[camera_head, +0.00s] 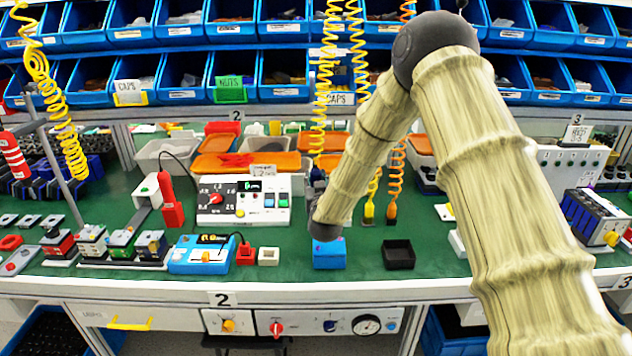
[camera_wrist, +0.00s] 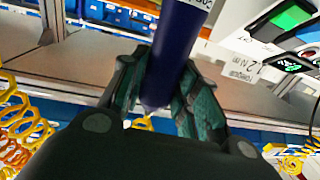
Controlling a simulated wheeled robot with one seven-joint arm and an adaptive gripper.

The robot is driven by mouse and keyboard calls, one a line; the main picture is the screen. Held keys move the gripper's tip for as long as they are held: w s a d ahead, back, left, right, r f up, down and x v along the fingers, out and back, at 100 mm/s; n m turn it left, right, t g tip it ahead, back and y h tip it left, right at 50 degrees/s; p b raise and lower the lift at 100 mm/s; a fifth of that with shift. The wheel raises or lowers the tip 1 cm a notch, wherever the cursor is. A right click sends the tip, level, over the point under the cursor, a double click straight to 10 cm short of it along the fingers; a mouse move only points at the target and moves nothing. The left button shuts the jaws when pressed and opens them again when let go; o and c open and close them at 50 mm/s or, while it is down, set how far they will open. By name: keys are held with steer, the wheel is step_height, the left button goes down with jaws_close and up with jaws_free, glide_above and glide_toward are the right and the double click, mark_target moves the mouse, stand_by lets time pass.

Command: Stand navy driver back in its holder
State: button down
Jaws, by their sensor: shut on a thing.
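In the head view my forearm hides most of the gripper and the driver. A small blue block (camera_head: 329,253) stands on the green bench just below my arm's dark end joint. I cannot tell whether this block is the driver's holder.
A black open tray (camera_head: 398,254) lies right of the blue block. A white control unit (camera_head: 243,201) stands to the left. Yellow coiled hoses (camera_head: 322,95) and orange coiled hoses (camera_head: 396,165) hang near my arm. Blue bins (camera_head: 285,75) line the back.

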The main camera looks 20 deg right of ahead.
steer(key=c, duration=1)
jaws_free()
steer(key=shift+f, duration=0.1)
steer(key=s, duration=0.4)
steer(key=s+a, duration=0.1)
steer(key=s, duration=0.3)
steer(key=s+a, duration=0.1)
steer(key=s, duration=0.2)
steer(key=shift+s+a, duration=0.15)
steer(key=shift+s, duration=0.25)
